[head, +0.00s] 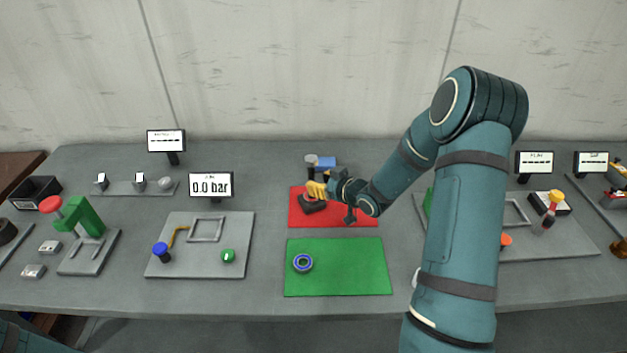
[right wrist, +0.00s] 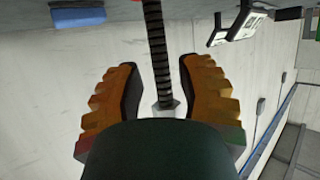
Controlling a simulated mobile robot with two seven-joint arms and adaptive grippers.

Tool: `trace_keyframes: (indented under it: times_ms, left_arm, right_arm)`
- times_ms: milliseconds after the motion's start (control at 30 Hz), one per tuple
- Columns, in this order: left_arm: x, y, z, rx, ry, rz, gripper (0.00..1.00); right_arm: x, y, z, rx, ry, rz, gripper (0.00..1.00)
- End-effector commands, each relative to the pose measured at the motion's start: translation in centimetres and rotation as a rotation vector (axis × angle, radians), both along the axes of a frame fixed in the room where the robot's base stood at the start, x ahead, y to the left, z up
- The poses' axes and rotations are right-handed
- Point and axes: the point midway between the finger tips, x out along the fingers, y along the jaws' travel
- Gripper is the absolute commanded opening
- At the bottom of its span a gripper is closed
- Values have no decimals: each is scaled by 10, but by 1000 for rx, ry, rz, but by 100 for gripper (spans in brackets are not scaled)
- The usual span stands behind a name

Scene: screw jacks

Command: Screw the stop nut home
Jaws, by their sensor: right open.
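My right gripper (head: 317,189) is over the red mat (head: 362,192), its yellow-orange fingers at a small dark jack-like object (head: 312,206). In the right wrist view the gripper (right wrist: 160,100) is open, one finger on each side of a dark threaded rod (right wrist: 157,45). A grey hex-shaped nut or head (right wrist: 166,107) sits at the rod's lower end in that view, between the fingers, with gaps on both sides. The dark gripper body hides what lies below it. My left gripper is not in view.
A green mat (head: 345,270) with a dark and blue ring (head: 303,263) lies in front. A blue block (head: 326,162) and a grey-topped post (head: 310,160) stand behind the red mat. Grey fixture plates (head: 235,240) flank the mats, with a display (head: 211,186) behind the left one.

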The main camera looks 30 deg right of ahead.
Motion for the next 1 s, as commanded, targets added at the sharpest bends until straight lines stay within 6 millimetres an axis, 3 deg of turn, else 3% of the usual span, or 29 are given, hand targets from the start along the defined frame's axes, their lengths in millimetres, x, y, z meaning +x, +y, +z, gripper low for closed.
trace_keyframes:
  times_ms: [200, 400, 1000]
  left_arm:
    - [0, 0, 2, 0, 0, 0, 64]
    - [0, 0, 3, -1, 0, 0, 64]
    - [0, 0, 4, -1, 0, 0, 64]
  right_arm:
    - [-42, -9, 18, -1, 0, -5, 36]
    - [-66, -12, 28, -1, 0, -2, 36]
    - [-74, -13, 31, 1, 0, 0, 36]
